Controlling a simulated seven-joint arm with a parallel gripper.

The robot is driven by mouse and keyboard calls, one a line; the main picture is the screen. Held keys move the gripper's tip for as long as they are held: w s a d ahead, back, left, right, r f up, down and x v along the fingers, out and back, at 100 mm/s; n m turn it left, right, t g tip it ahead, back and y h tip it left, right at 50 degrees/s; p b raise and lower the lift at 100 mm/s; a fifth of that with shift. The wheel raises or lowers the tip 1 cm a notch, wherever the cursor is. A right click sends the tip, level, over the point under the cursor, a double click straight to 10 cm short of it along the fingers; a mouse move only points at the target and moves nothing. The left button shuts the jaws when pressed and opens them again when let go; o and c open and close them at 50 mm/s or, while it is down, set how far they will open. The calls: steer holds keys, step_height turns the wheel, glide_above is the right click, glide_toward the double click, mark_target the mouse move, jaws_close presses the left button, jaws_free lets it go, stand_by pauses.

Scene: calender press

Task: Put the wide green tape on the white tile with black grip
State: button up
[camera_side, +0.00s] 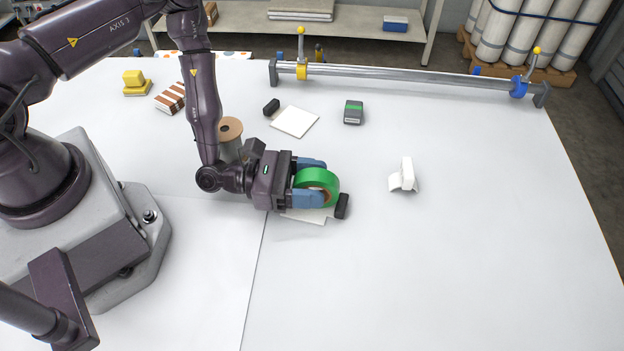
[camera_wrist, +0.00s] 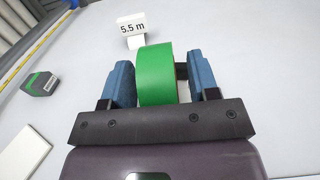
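The wide green tape (camera_side: 331,180) is a roll standing on its rim between the fingers of my gripper (camera_side: 309,181). In the wrist view the green tape (camera_wrist: 155,75) is close to the left finger, with a gap to the right finger, so my gripper (camera_wrist: 165,82) looks open around it. A white tile (camera_side: 305,216) lies under the tape and fingers, mostly hidden; its black grip (camera_side: 342,206) shows just beyond the roll. I cannot tell whether the roll touches this tile. A second white tile (camera_side: 296,122) lies farther back, with a black grip (camera_side: 271,107) at its left corner.
A white stand (camera_side: 405,177), marked 5.5 m in the wrist view (camera_wrist: 132,25), is to the right. A grey device with a green label (camera_side: 353,112) is behind. A brown spool (camera_side: 230,138) stands beside my arm. A metal bar (camera_side: 420,82) spans the back. The front right is clear.

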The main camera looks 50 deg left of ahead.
steer(key=shift+r, duration=0.2)
steer(key=v, duration=0.7)
steer(key=shift+s+a, duration=0.2)
steer(key=shift+s, duration=0.05)
